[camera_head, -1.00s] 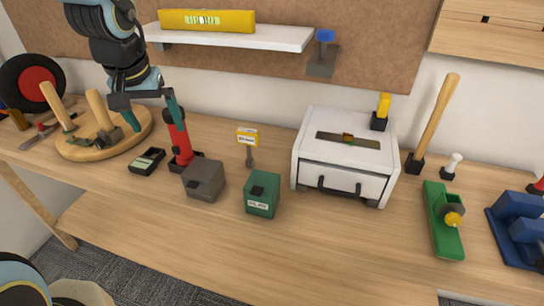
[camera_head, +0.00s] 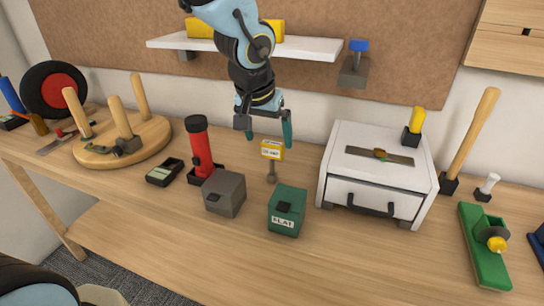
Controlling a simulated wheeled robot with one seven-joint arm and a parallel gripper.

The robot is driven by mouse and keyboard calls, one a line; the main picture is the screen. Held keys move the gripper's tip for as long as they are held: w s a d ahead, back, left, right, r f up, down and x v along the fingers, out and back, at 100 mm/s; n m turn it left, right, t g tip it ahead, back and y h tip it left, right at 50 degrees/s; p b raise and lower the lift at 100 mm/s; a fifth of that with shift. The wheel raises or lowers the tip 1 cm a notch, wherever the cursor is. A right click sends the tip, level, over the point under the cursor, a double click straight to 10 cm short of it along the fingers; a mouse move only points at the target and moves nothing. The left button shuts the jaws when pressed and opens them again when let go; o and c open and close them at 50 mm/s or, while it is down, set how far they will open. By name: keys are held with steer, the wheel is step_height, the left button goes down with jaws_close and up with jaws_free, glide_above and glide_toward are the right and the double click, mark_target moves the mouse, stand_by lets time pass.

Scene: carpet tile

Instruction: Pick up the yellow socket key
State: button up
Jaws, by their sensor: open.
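A small yellow block with a label (camera_head: 272,150) stands upright on a grey stem at the middle of the workbench; it looks like the yellow socket key. My gripper (camera_head: 267,133) is open and points down just above it, one finger on each side of its top in the picture. I cannot tell how much height is left between them. Nothing is between the fingers that I can make out.
A red flashlight (camera_head: 199,148) stands to the left, with a grey box (camera_head: 225,195) and green box (camera_head: 287,211) in front. A white drawer unit (camera_head: 375,175) is to the right. A wooden peg base (camera_head: 150,150) sits far left. The front bench strip is clear.

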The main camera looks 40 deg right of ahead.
mark_target(274, 152)
steer(key=x, duration=0.5)
steer(key=shift+s+d+f, duration=0.15)
steer(key=shift+d+f, duration=0.2)
steer(key=shift+f, duration=0.05)
steer(key=shift+d+f, duration=0.2)
steer(key=shift+f, duration=0.35)
steer(key=shift+c, duration=0.2)
jaws_close()
